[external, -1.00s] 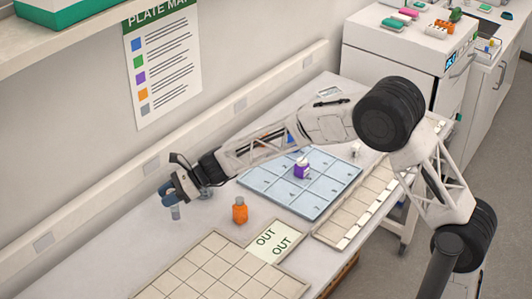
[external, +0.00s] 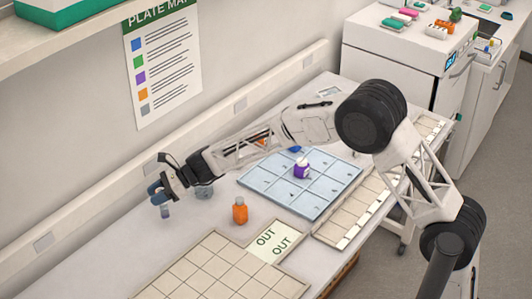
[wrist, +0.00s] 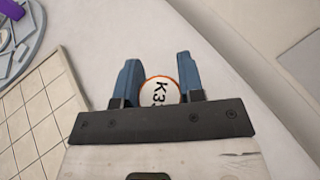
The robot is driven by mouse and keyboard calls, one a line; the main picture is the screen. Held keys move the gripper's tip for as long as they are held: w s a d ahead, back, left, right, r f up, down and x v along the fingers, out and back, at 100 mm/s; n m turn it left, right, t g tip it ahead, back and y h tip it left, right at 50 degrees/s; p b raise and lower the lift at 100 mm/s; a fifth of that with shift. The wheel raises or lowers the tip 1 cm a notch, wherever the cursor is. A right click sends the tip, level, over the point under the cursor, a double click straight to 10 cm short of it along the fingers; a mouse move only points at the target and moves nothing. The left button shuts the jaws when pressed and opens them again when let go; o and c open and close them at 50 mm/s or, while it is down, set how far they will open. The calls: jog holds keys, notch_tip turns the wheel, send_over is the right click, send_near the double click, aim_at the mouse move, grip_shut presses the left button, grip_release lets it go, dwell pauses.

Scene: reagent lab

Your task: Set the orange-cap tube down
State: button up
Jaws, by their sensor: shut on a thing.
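My gripper (external: 161,196) is shut on a tube at the left part of the bench. In the wrist view the tube's round cap (wrist: 158,91) sits between the blue fingers of my gripper (wrist: 157,80). The cap has a white top with dark "K3" lettering, partly hidden, and an orange rim. In the external view the tube's grey lower end (external: 165,211) shows below the fingers, roughly upright. I cannot tell whether it touches the bench.
An orange bottle (external: 240,212) stands right of my gripper. A tiled cream tray (external: 215,262) lies in front, beside an "OUT" card (external: 268,243). A blue gridded mat (external: 270,182) holds a purple bottle (external: 302,171). A grey rounded thing (wrist: 45,30) shows in the wrist view.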

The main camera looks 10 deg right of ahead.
jog(key=shift+f, duration=1.2)
jog(key=shift+f, duration=0.1)
jog(key=o, duration=0.9)
jog(key=shift+w+d+r, duration=0.1)
jog(key=shift+d+r, duration=0.2)
jog(key=shift+d, duration=0.05)
jog(key=v, duration=1.1)
jog(key=shift+d, duration=0.1)
jog(key=shift+d, duration=0.1)
